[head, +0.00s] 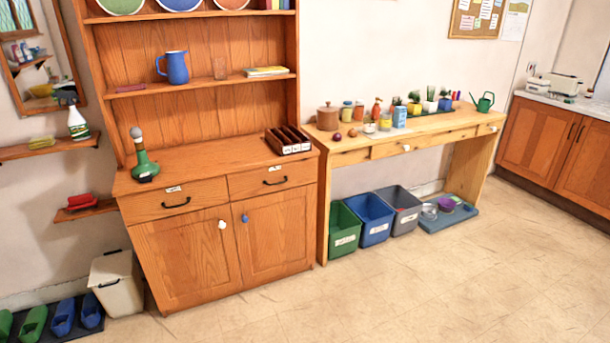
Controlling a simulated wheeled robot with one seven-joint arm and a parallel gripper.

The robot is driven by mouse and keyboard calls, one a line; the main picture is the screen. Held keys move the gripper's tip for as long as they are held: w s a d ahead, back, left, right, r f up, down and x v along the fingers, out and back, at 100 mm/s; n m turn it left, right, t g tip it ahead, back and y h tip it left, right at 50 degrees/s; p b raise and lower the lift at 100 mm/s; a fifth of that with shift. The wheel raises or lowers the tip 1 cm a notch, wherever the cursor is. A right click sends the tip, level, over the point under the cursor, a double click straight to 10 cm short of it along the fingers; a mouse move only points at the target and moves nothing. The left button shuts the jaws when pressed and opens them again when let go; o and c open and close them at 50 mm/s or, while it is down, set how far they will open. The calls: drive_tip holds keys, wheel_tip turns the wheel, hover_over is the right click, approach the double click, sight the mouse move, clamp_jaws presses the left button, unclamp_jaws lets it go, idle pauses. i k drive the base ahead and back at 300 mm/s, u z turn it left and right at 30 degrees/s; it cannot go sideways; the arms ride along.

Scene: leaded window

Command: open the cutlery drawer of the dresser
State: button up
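The wooden dresser (219,156) stands left of centre against the wall. Below its worktop are two drawers side by side, a left drawer (150,205) and a right drawer (297,177). Both look shut. Each has a dark bar handle, the left handle (176,203) and the right handle (275,182), with a small label above it that is too small to read. I cannot tell from the labels which is the cutlery drawer. A dark divided box (287,147) and a green bottle (145,166) stand on the worktop. My gripper is not in view.
Two cupboard doors, with a white knob (222,225) and a blue knob (245,218), are shut below the drawers. A white bin (116,285) stands at the dresser's left. Coloured bins, including a blue one (372,219), stand at its right. The floor (420,295) in front is clear.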

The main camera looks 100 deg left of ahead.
sight(253, 182)
drive_tip(key=u, duration=3.45)
